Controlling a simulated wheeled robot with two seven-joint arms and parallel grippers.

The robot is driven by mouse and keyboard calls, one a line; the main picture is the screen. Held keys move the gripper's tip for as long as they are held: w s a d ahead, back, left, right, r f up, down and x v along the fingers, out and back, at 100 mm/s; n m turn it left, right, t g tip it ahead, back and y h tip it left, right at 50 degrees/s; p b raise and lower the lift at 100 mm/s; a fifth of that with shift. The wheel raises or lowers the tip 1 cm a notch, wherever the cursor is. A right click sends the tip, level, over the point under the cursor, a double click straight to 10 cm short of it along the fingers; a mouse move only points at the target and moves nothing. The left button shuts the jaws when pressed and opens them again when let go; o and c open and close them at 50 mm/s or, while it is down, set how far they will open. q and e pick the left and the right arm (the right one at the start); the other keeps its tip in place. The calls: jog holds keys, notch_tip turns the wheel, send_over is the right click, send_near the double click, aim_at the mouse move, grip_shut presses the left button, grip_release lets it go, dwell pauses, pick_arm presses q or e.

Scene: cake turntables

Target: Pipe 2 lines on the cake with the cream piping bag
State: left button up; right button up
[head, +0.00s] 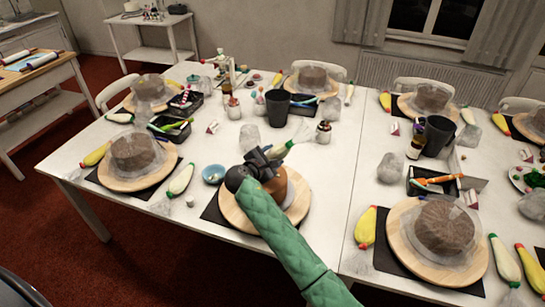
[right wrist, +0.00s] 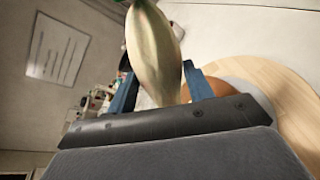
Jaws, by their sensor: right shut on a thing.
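My right gripper (head: 264,158) is above the near middle cake, with its arm coming in from the lower right. It is shut on a pale cream piping bag (head: 280,149) with a green end. In the right wrist view, the bag (right wrist: 153,40) rises from between the blue fingers. The orange-brown cake (head: 293,190) sits on a round wooden turntable (head: 237,215) and is partly hidden by my gripper and arm. It also shows in the right wrist view (right wrist: 217,88), beside the gripper. Whether the nozzle touches the cake, and any cream lines on it, I cannot tell. My left gripper is out of view.
Wrapped cakes on turntables stand to the left (head: 137,152) and right (head: 445,226). A blue bowl (head: 214,173) is just left of my gripper. A dark cup (head: 277,107) and a small jar (head: 323,132) stand behind. Other piping bags lie around the white table.

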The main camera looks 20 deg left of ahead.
jog(key=shift+s+d+p, duration=0.2)
jog(key=shift+d+p, duration=0.3)
jog(key=shift+d, duration=0.25)
jog(key=shift+s+d+p, duration=0.25)
jog(key=shift+d+p, duration=0.3)
jog(key=shift+d, duration=0.3)
jog(key=shift+s+d+p, duration=0.25)
jog(key=shift+d+p, duration=0.3)
jog(key=shift+d, duration=0.25)
jog(key=shift+s+d+p, duration=0.2)
jog(key=shift+d+p, duration=0.1)
jog(key=shift+d, duration=0.35)
jog(key=shift+s+d+p, duration=0.2)
jog(key=shift+d+p, duration=0.05)
jog(key=shift+d, duration=0.4)
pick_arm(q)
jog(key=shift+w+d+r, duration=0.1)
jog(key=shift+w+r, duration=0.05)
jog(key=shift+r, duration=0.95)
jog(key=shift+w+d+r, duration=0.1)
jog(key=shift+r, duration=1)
pick_arm(e)
jog(key=shift+s+d, duration=0.2)
jog(key=shift+d, duration=0.45)
jog(key=shift+s+d, duration=0.15)
jog(key=shift+d, duration=0.45)
jog(key=o, duration=0.3)
jog(key=shift+r, duration=0.2)
